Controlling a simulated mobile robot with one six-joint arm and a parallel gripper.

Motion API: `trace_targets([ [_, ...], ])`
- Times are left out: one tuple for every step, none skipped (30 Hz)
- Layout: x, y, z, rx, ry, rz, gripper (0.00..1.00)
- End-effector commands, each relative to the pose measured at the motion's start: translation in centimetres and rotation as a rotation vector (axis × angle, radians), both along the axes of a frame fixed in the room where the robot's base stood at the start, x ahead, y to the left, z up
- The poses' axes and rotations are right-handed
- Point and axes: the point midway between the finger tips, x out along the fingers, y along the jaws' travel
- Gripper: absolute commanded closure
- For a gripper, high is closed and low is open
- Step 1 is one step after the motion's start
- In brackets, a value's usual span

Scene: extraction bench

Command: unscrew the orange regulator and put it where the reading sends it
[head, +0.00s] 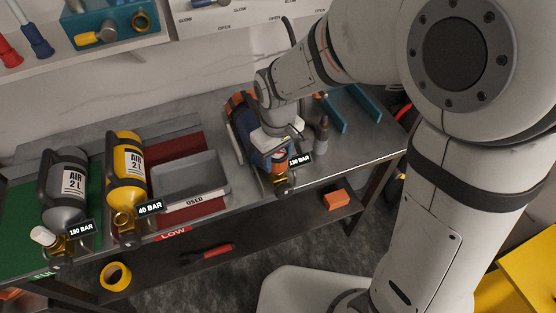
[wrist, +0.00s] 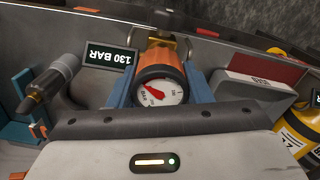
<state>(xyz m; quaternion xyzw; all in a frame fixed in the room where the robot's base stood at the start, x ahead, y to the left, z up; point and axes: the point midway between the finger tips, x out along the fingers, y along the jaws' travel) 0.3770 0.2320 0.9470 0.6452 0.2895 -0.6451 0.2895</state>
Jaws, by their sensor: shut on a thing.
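The orange regulator (wrist: 160,72) has a white round gauge with a red needle. In the wrist view it sits between the fingers of my gripper (wrist: 161,86), which is shut on it. In the head view my gripper (head: 278,150) reaches down over the valve end of a cylinder (head: 240,101), which it partly hides. A small display (wrist: 108,58) beside the regulator reads 130 BAR. A brass fitting (head: 284,188) shows at the regulator's front. I cannot tell whether the regulator is still threaded on.
A grey cylinder (head: 67,180) marked 180 BAR lies on a green mat (head: 22,213). A yellow cylinder (head: 128,165) marked 40 BAR lies near the red LOW area (head: 180,147). A grey tray (head: 220,190) labelled USED looks empty. A dark upright tool (head: 321,135) and a blue bracket (head: 364,104) stand right.

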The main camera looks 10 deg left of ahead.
Motion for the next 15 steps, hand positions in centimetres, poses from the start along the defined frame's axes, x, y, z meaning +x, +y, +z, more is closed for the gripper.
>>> trace_targets([
  [0.02,0.01,0.01,0.001,-0.001,0.061,0.82],
  [0.01,0.00,0.01,0.001,-0.001,0.101,0.82],
  [0.01,0.00,0.02,0.001,-0.001,0.153,0.82],
  [0.03,0.00,0.02,0.001,-0.001,0.193,0.82],
  [0.03,0.00,0.02,0.001,-0.001,0.232,0.82],
  [0.02,-0.01,0.03,0.001,-0.001,0.284,0.82],
  [0.02,-0.01,0.03,0.001,-0.001,0.324,0.82],
  [0.02,-0.01,0.03,0.000,0.000,0.363,0.82],
  [0.02,-0.01,0.03,-0.001,-0.001,0.416,0.82],
  [0.03,0.00,0.04,0.000,-0.001,0.455,0.82],
  [0.03,0.00,0.04,-0.001,-0.001,0.494,0.82],
  [0.02,-0.01,0.04,-0.001,-0.001,0.547,0.82],
  [0.02,-0.01,0.05,-0.001,-0.001,0.585,0.82],
  [0.02,-0.01,0.05,-0.001,-0.001,0.624,0.82],
  [0.03,-0.01,0.05,-0.001,-0.001,0.672,0.82],
])
